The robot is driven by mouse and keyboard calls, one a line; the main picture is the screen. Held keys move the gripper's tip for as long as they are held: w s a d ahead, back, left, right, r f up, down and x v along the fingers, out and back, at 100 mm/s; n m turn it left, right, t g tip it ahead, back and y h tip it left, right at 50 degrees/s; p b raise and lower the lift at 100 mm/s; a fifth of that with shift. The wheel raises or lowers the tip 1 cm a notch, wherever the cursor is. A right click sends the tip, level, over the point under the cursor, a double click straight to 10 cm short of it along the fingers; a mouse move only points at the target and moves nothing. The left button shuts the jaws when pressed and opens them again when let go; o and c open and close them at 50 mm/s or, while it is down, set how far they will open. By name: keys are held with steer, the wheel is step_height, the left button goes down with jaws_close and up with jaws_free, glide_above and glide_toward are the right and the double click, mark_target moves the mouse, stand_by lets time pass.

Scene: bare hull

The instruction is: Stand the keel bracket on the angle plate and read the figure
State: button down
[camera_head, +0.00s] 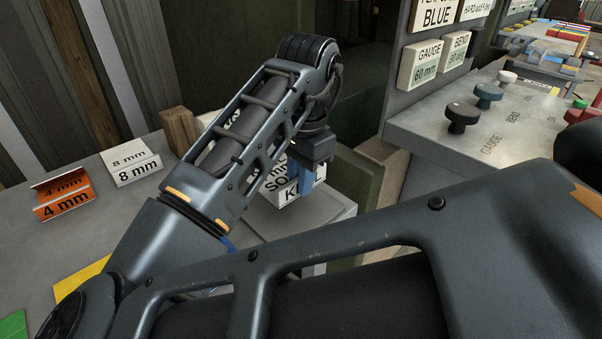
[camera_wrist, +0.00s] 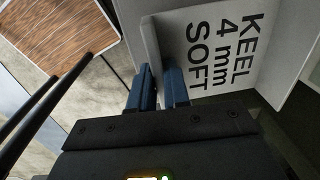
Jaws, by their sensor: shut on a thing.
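My gripper (camera_wrist: 158,88) is shut on a thin upright flange of a pale grey bracket marked "KEEL 4 mm SOFT" (camera_wrist: 270,45) in the wrist view. One blue finger lies on each side of the flange. The lettered face is to the right of the fingers. In the head view my gripper (camera_head: 306,180) points down, and part of the lettered bracket (camera_head: 288,200) shows beside it, over or on a grey block (camera_head: 335,212). My arm hides much of this. I cannot tell whether the bracket touches the block, or which surface is the angle plate.
An orange "4 mm" block (camera_head: 64,198) and a white "8 mm" block (camera_head: 131,162) stand on the grey bench at left. A grey panel (camera_head: 480,128) with knobs is at right, under signs reading "GAUGE 60 mm" (camera_head: 424,65) and "BEND" (camera_head: 456,48). A wooden post (camera_head: 180,130) stands behind.

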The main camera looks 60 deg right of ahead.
steer(key=shift+f+b, duration=2.25)
steer(key=shift+f, duration=1.1)
steer(key=c, duration=1)
jaws_free()
steer(key=shift+o, duration=0.4)
steer(key=o, duration=0.4)
